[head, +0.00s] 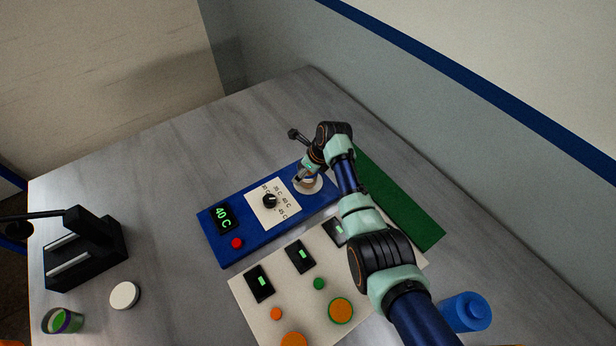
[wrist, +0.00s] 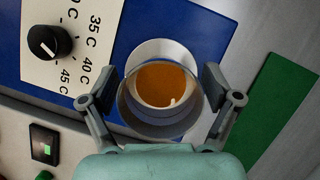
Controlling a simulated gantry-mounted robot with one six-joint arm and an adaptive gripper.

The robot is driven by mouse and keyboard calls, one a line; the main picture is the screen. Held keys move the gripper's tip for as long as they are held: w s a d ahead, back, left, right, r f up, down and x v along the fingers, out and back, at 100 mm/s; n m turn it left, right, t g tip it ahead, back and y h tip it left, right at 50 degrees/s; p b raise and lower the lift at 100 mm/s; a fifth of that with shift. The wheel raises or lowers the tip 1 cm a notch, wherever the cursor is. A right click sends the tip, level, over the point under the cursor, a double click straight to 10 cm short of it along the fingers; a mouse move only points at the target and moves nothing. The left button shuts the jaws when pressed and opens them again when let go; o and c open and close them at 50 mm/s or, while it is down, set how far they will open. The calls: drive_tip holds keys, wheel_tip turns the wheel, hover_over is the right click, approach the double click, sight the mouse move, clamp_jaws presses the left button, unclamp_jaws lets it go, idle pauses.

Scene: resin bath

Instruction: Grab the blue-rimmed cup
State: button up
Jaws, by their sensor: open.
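A cup with orange liquid (wrist: 160,84) sits in a white ring on the blue heater panel. Its rim looks grey and see-through in the wrist view, and I cannot make out a blue colour there. In the head view the cup (head: 308,181) is mostly hidden by my wrist. My gripper (wrist: 160,87) is open, with one finger on each side of the cup. Small gaps seem to show between fingers and cup; contact cannot be told. The gripper (head: 307,178) is at the panel's right end in the head view.
The blue panel (head: 222,246) has a knob (head: 269,201), a 40 C display (head: 223,215) and a red button (head: 236,243). A white panel (head: 268,292) with small displays lies in front. A green strip (head: 405,205) lies right. A blue cylinder (head: 466,312) stands front right; a black stand (head: 88,255) stands left.

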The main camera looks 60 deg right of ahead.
drive_tip(key=c, duration=1.1)
wheel_tip(320, 180, up, 20)
drive_tip(key=p, duration=0.3)
drive_tip(key=shift+r+p, duration=0.1)
drive_tip(key=shift+p, duration=0.25)
drive_tip(key=shift+c, duration=0.2)
